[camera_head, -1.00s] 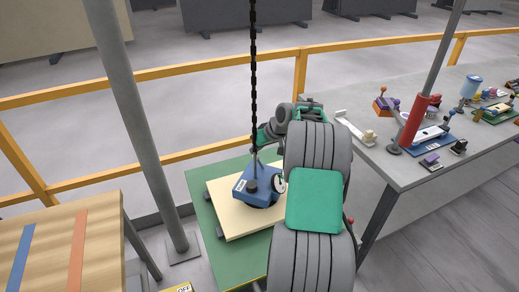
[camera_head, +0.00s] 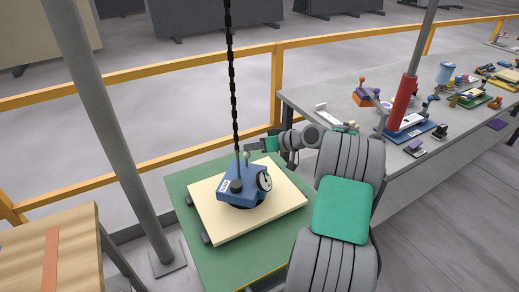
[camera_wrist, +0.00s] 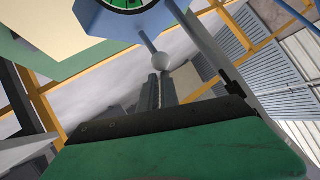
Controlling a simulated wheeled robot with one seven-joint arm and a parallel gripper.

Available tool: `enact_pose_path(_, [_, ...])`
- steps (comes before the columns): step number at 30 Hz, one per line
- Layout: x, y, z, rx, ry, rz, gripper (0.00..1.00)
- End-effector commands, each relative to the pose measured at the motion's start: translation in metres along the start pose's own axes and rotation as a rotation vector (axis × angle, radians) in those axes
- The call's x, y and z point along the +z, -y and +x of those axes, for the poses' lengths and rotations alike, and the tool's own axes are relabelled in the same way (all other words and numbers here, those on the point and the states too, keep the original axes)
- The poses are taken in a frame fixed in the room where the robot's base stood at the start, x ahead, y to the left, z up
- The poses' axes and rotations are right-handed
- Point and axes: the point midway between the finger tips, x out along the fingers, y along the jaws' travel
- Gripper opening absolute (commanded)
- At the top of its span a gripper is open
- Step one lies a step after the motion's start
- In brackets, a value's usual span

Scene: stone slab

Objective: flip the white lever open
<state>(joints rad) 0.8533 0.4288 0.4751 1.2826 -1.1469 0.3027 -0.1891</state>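The blue lifting device (camera_head: 240,187) with a round dial (camera_head: 264,181) sits on the cream stone slab (camera_head: 278,215). A short lever with a white ball knob (camera_head: 246,156) stands up from the device, next to the chain. In the wrist view the ball (camera_wrist: 161,61) hangs on a pale blue stem from the device, just off the tips of my narrow grey fingers. My gripper (camera_head: 258,146) is close behind and right of the knob. The fingers lie near each other; their opening is too small to judge. Contact with the knob cannot be told.
A dark chain (camera_head: 232,85) rises from the device. The slab lies on a green table (camera_head: 178,186). A grey workbench (camera_head: 300,97) with several small mechanisms stands at right. A grey pole (camera_head: 100,120) and yellow railing (camera_head: 140,165) stand left and behind.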

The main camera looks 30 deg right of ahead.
Motion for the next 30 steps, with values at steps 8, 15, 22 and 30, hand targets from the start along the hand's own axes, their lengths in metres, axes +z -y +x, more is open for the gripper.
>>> enact_pose_path(8, [0.018,-0.003,-0.004,-0.015,0.020,0.001,0.00])
enact_pose_path(15, [0.014,-0.002,-0.005,-0.014,0.018,-0.002,0.00])
enact_pose_path(22, [0.014,-0.001,0.003,-0.012,0.015,-0.005,0.00])
enact_pose_path(30, [0.013,0.000,0.009,-0.009,0.014,-0.006,0.00])
